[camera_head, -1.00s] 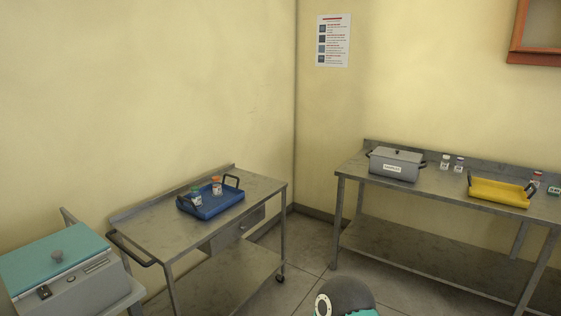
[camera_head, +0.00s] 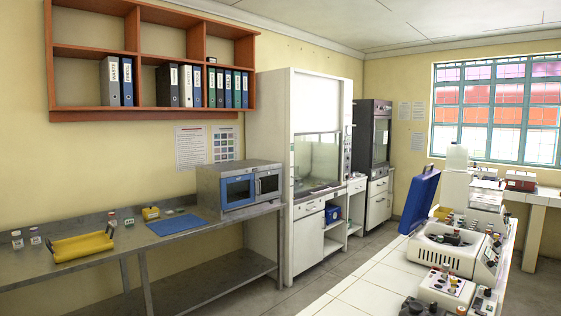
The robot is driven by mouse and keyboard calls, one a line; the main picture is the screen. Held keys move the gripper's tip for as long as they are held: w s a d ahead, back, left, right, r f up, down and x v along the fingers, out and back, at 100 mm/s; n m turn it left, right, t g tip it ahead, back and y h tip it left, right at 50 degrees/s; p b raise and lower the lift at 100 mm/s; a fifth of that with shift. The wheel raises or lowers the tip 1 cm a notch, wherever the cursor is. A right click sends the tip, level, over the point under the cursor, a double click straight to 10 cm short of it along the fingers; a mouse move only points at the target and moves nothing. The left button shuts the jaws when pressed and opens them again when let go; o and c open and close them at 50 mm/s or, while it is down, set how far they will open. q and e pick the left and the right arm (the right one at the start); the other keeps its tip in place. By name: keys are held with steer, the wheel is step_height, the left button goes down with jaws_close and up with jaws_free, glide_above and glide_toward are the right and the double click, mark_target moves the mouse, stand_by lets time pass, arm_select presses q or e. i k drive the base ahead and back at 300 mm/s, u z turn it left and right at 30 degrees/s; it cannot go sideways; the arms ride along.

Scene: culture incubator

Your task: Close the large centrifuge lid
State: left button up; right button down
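The large centrifuge (camera_head: 458,246) stands on the white-tiled bench at the right of the head view. Its body is white, with a round open bowl facing up. Its blue lid (camera_head: 420,201) stands raised and tilted at the left side of the body, so the centrifuge is open. Dark parts show inside the bowl, too small to make out clearly. Neither of my grippers shows in the head view.
The white-tiled bench (camera_head: 368,294) has bare room left of the centrifuge. Small equipment (camera_head: 447,287) stands in front of it. A steel table (camera_head: 172,246) along the left wall holds a yellow tray (camera_head: 82,246), a blue mat (camera_head: 174,224) and a microwave-like device (camera_head: 239,188). Floor shows between.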

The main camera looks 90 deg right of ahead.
mark_target(422, 195)
steer(key=u, duration=0.45)
steer(key=i, duration=0.2)
steer(key=z, duration=2)
steer(key=k, duration=1.15)
steer(key=u, duration=0.3)
steer(key=i, duration=1.3)
steer(key=z, duration=0.5)
steer(key=i, duration=1.4)
steer(key=z, duration=0.4)
steer(key=i, duration=1.5)
steer(key=z, duration=0.7)
steer(key=i, duration=1.65)
steer(key=z, duration=0.85)
